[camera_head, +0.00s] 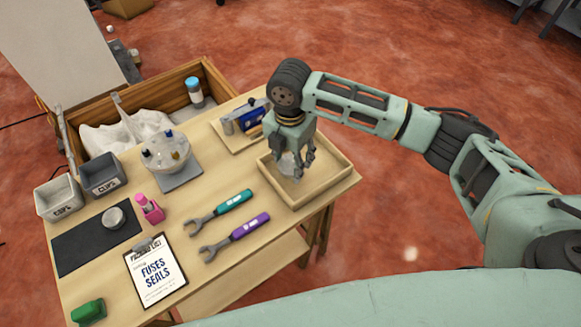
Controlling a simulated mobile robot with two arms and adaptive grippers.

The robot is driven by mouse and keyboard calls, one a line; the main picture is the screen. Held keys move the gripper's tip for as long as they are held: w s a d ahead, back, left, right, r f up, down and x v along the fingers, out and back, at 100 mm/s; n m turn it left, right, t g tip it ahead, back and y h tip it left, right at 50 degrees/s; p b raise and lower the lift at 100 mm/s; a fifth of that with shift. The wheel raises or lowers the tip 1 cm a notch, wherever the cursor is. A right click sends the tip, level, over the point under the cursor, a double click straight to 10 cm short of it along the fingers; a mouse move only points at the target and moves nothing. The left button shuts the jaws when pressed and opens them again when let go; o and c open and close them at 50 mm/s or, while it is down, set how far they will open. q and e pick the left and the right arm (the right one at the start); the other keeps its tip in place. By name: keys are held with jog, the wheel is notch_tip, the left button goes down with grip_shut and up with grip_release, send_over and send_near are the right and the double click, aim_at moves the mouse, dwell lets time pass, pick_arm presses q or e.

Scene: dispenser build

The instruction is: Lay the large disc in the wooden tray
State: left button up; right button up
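My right gripper (296,166) points down over the wooden tray (325,189) at the right end of the table. A pale grey piece (289,164), which looks like the large disc, is between its fingers. The fingers look shut on it and partly hide it. I cannot tell whether its lower edge touches the tray floor. The rest of the tray that shows is bare. A smaller round metal piece (114,217) lies on the black mat (85,246) at the left. My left gripper is not in view.
Behind the tray stands a blue device on a wooden board (237,135). A round carousel (165,154), two small bins (99,174), a pink item (150,209), teal (221,212) and purple (236,236) wrenches, a clipboard (156,274) and a green item (88,313) occupy the table.

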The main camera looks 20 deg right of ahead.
aim_at(291, 164)
jog(key=shift+f, duration=1.85)
jog(key=shift+f, duration=0.15)
jog(key=o, duration=1.6)
jog(key=shift+s, duration=0.1)
jog(key=shift+o, duration=0.2)
notch_tip(291, 164, up, 12)
jog(key=shift+r, duration=0.15)
